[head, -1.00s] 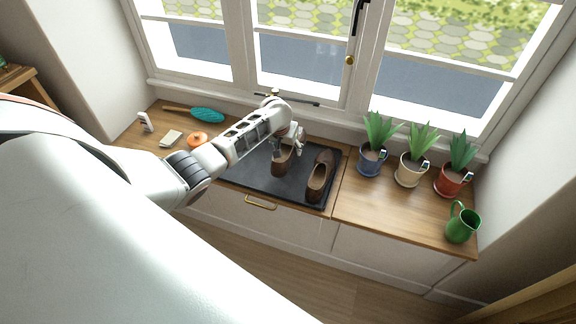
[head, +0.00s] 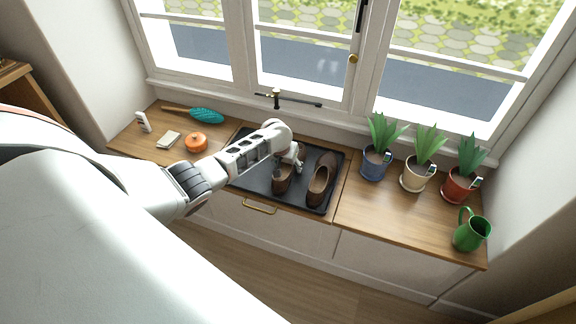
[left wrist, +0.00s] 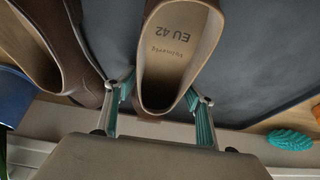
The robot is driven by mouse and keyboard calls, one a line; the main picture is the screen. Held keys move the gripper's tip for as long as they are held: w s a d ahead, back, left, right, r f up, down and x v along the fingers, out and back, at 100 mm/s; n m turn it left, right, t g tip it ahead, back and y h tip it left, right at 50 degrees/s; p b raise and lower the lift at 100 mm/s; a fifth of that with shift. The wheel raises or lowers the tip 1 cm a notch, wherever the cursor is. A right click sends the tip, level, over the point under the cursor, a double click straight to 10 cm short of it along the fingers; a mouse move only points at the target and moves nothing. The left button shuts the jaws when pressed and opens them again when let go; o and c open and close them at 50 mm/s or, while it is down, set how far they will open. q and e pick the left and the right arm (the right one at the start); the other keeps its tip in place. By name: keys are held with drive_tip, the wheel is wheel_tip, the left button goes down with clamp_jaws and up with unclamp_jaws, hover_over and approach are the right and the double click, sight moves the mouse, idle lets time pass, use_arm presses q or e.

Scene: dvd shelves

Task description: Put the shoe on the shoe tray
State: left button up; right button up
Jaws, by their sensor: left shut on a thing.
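A brown shoe (head: 281,181) is on or just above the black shoe tray (head: 255,181), left of a second brown shoe (head: 321,181) that sits on the tray's right part. My left gripper (head: 290,163) is at the heel end of the left shoe. In the left wrist view, the left gripper's teal-padded fingers (left wrist: 156,98) are on both sides of that shoe's heel (left wrist: 178,50), shut on it. "EU 42" shows on its insole. The other shoe (left wrist: 55,45) stands close beside it. I cannot tell whether the held shoe touches the tray. My right gripper is not in view.
Three potted plants, in blue (head: 375,165), cream (head: 415,174) and red (head: 458,187) pots, stand right of the tray. A green jug (head: 472,232) is at the right end. The window is behind.

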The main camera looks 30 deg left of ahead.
use_arm(q)
drive_tip(key=o, duration=1.4)
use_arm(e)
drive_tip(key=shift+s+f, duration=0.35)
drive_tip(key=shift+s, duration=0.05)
